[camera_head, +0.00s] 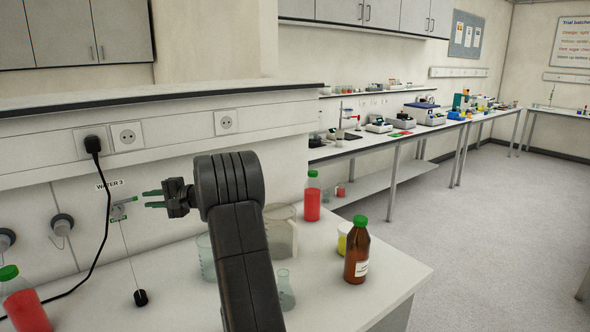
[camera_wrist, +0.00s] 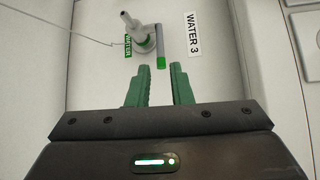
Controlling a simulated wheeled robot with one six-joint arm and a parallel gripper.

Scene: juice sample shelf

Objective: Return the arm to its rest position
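My gripper (camera_head: 152,199) is raised above the bench at the left, pointing left toward the wall. Its two green fingers stand apart with nothing between them in the wrist view (camera_wrist: 159,70). Just beyond the fingertips is a wall water tap (camera_head: 118,212) with a grey, green-tipped lever, also in the wrist view (camera_wrist: 145,45). The lever's green end lies close ahead of the gap; I cannot tell whether it touches a finger. My dark arm reaches up from the bottom of the head view, hiding part of the bench.
On the bench (camera_head: 180,290) stand a beaker (camera_head: 282,238), a red bottle (camera_head: 312,200), a brown bottle (camera_head: 357,252), a yellow-filled cup (camera_head: 343,235) and a small flask (camera_head: 286,290). Another red bottle (camera_head: 24,305) is at lower left. A black cable (camera_head: 103,220) hangs left of the tap. Floor (camera_head: 490,220) is clear.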

